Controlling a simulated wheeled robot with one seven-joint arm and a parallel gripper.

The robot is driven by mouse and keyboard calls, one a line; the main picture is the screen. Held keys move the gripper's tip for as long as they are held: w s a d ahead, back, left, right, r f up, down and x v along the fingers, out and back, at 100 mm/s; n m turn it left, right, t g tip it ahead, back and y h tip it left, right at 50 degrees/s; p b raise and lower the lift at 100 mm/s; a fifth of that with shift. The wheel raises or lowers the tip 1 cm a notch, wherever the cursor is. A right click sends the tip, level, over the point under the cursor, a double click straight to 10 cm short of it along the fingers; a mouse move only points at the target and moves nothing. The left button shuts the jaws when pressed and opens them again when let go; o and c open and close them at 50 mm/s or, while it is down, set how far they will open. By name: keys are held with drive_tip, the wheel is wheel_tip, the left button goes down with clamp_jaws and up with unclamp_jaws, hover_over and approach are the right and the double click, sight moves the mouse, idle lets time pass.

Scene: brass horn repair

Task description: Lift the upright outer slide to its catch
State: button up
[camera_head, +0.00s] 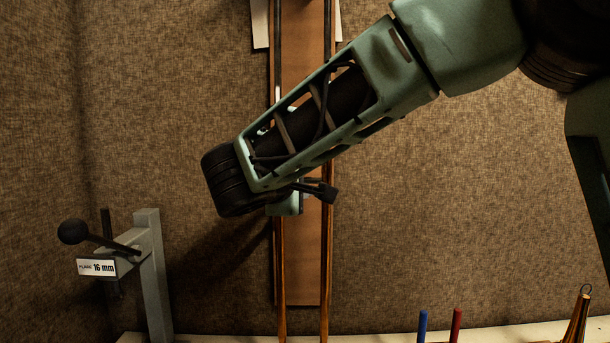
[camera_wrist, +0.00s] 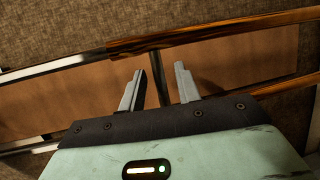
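The outer slide shows as two long upright brass tubes (camera_head: 281,285) below my gripper in the head view. In the wrist view its brass tube (camera_wrist: 220,32) runs across the top, and a bare silvery inner tube (camera_wrist: 50,65) continues to the left. A dark crossbar (camera_wrist: 160,80) comes down from the brass tube between my fingertips. My gripper (camera_wrist: 160,82) is open, with one finger on each side of the crossbar; contact cannot be told. In the head view my gripper (camera_head: 308,192) is partly hidden by my arm. I cannot make out the catch.
A brown backing panel (camera_head: 303,270) stands behind the slide. Blue (camera_head: 422,325) and red (camera_head: 456,324) rods and a brass cone (camera_head: 578,318) stand at lower right.

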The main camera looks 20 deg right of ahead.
drive_tip(key=shift+w+d+f, duration=0.15)
drive_tip(key=shift+w+d, duration=0.15)
drive_tip(key=shift+w, duration=0.05)
clamp_jaws()
wheel_tip(320, 180, up, 33)
drive_tip(key=p, duration=1.2)
drive_tip(key=shift+f, duration=0.15)
unclamp_jaws()
drive_tip(key=shift+s, duration=0.1)
